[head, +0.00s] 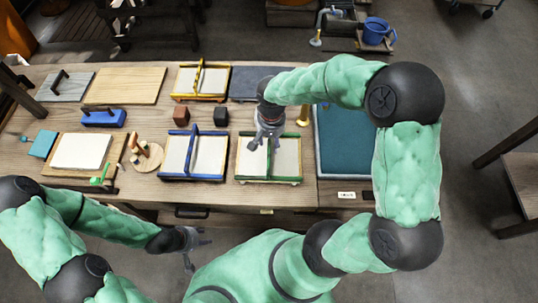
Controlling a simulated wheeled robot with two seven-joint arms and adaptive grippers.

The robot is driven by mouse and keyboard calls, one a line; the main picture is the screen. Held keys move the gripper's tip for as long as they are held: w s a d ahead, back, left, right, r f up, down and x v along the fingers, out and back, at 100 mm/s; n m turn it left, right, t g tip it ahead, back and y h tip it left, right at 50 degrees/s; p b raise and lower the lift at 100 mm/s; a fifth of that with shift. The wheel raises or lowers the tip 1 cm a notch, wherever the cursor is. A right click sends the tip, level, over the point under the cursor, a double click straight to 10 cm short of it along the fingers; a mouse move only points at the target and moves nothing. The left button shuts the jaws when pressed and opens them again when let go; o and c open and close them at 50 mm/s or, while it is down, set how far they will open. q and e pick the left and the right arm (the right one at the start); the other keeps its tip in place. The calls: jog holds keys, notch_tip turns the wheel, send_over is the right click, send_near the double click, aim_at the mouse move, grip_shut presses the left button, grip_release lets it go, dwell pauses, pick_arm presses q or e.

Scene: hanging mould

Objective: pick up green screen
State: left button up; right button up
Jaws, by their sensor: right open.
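The green screen (288,163) is a pale panel in a green frame, lying on the table right of the blue screen. My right gripper (264,146) points down over the middle of the green screen with its fingers spread and nothing held. The gripper hides part of the screen's middle and far edge; whether it touches the screen I cannot tell. My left gripper (192,254) hangs in front of the table's front edge, away from the screen, with its fingers apart and empty.
The blue screen (176,157) stands close on the left, and the yellow screen (187,81) behind it. A teal-topped tray (345,150) lies on the right.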

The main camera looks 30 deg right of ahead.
aim_at(269, 152)
notch_tip(269, 152, down, 5)
jog(key=shift+a+r+b, duration=0.1)
jog(key=shift+a+b, duration=0.05)
jog(key=shift+b, duration=0.65)
grip_shut()
